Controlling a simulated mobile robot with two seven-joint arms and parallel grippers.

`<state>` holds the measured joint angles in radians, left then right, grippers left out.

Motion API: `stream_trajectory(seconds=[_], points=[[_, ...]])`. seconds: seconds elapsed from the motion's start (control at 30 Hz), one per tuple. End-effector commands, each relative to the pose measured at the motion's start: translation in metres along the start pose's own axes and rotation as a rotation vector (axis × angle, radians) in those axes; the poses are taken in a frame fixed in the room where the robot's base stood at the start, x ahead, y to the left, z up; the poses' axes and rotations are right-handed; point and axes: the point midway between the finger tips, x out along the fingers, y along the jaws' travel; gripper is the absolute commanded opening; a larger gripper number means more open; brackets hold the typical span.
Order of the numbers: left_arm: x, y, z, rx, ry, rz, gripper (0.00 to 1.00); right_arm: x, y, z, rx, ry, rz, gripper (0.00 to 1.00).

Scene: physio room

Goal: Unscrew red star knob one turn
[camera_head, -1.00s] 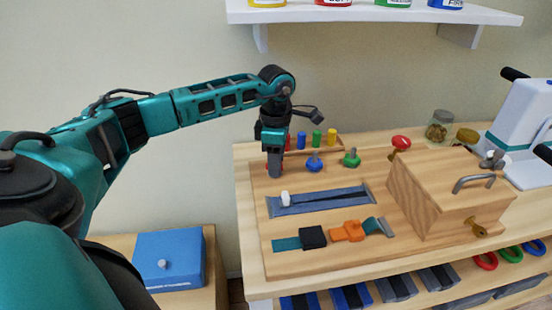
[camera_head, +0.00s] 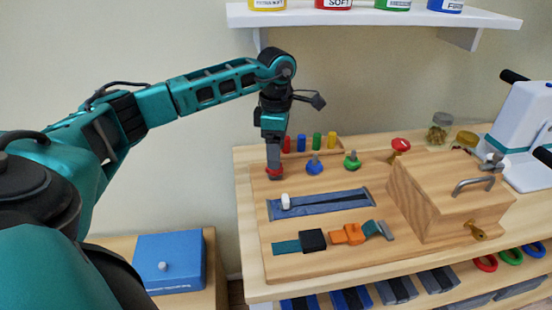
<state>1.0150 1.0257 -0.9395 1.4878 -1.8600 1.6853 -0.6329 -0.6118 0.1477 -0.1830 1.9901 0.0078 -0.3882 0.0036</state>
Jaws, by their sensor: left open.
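The red star knob (camera_head: 274,171) sits at the back left corner of the wooden activity board (camera_head: 257,225). Only its lower edge shows on either side of my gripper. My left gripper (camera_head: 274,168) points straight down directly over the knob, with its fingertips at the knob's height. The jaws are open; whether they touch the knob cannot be told from here. A blue knob (camera_head: 314,166) and a green knob (camera_head: 352,161) stand in the same row to the right. My right gripper is not in view.
A zipper strip (camera_head: 318,204), buckle straps (camera_head: 349,234) and a wooden box (camera_head: 445,200) occupy the board. A shelf (camera_head: 375,15) hangs above. A blue box (camera_head: 170,262) lies at lower left.

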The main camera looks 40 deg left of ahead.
Motion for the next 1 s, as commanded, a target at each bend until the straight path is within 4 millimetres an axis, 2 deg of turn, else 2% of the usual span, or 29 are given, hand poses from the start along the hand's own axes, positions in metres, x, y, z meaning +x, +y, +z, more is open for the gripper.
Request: stream_trajectory(seconds=[0.1, 0.3, 1.0], points=[[-0.019, 0.0, 0.0, 0.0, -0.001, 0.003, 0.69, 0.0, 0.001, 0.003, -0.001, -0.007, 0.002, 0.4], [-0.032, 0.0, 0.0, -0.001, 0.0, 0.0, 0.69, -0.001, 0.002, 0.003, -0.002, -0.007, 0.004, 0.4], [-0.032, 0.0, -0.001, -0.001, 0.001, 0.0, 0.69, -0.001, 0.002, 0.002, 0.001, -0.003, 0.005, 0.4]])
